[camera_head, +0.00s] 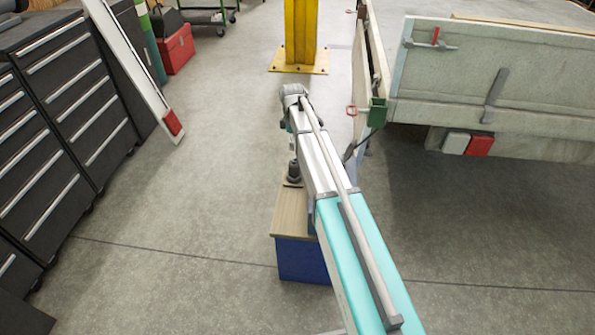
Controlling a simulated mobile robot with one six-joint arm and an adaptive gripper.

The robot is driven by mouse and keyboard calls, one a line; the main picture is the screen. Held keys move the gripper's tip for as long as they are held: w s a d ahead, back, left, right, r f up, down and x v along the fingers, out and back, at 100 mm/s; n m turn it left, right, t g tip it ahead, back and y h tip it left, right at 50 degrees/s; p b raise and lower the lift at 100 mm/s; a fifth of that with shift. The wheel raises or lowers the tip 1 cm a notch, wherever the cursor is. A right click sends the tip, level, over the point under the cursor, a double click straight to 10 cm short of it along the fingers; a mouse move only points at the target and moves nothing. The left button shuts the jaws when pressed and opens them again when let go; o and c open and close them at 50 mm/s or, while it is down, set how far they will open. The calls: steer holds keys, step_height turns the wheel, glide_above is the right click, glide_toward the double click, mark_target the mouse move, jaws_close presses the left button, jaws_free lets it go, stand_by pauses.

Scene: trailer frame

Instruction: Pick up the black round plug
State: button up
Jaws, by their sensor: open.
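My arm reaches from the bottom right to the middle, and its end points down over a blue box with a wooden top (289,222). The dark shape at the arm's end is my gripper (293,176), open, just above or at the far end of the wooden top. A small dark patch lies under the fingertips. I cannot tell whether it is the black round plug, part of the fingers or shadow. The plug is not clearly visible; my gripper and arm cover much of that area.
A grey trailer frame (470,75) stands to the right, with a green corner part (377,112) near my arm. Black drawer cabinets (60,110) line the left. A yellow post (300,35) stands behind. The floor left of the box is clear.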

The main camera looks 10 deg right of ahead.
mark_target(294, 160)
steer(key=shift+f, duration=0.1)
step_height(294, 160, down, 8)
steer(key=b, duration=0.8)
steer(key=shift+f+b, duration=0.25)
steer(key=shift+b, duration=0.1)
steer(key=shift+f, duration=0.15)
steer(key=f+b, duration=0.5)
steer(key=shift+d, duration=0.2)
steer(key=shift+r, duration=0.1)
stand_by(0.8)
steer(key=shift+s, duration=0.1)
steer(key=c, duration=0.8)
